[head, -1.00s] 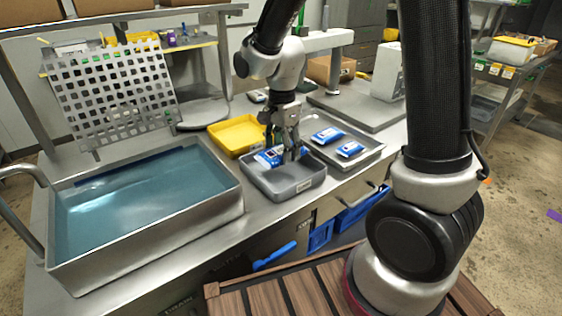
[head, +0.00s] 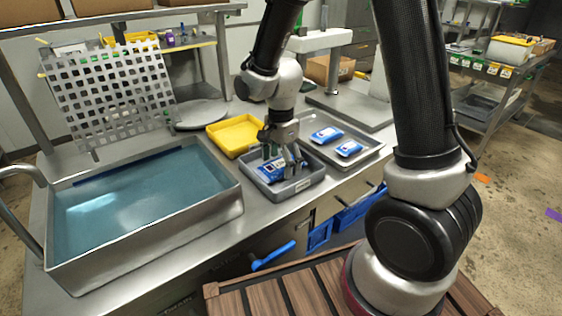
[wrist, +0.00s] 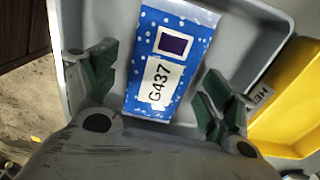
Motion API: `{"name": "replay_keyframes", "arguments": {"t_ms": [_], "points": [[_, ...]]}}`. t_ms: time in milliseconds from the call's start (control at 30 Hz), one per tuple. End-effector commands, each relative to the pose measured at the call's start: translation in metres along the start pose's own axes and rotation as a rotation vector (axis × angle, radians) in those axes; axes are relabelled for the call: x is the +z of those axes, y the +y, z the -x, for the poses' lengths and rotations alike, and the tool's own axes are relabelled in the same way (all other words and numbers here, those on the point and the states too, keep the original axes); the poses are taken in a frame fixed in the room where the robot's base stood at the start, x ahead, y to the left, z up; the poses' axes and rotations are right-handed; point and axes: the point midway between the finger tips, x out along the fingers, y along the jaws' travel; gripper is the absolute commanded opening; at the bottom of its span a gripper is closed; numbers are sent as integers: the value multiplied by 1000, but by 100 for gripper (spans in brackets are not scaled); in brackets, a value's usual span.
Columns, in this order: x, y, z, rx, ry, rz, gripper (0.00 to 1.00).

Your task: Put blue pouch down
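The blue pouch (wrist: 165,62), with white dots, a dark square and a white G437 label, lies in the grey bin (wrist: 258,28). In the head view the pouch (head: 268,170) shows partly behind the fingers, inside the same bin (head: 284,192). My gripper (head: 284,158) is above and around the pouch, its fingers spread. In the wrist view the fingers of my gripper (wrist: 160,70) stand on both sides of the pouch, with narrow gaps between them and its edges.
A yellow bin (head: 234,134) stands behind the grey bin. A metal tray (head: 372,152) with two blue-and-white pouches (head: 327,135) is to the right. A water-filled basin (head: 140,205) is to the left, with a perforated plate (head: 112,95) behind it.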

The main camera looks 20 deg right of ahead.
Motion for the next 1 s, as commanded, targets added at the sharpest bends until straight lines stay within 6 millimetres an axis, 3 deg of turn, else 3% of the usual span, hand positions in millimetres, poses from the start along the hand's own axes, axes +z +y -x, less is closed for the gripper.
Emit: {"name": "replay_keyframes", "arguments": {"t_ms": [267, 367, 700, 1000], "points": [[0, 0, 5, -2, 0, 0, 84], [0, -1, 19, -4, 0, 0, 84], [0, -1, 93, -5, 0, 0, 84], [0, 0, 122, -1, 0, 0, 84]]}}
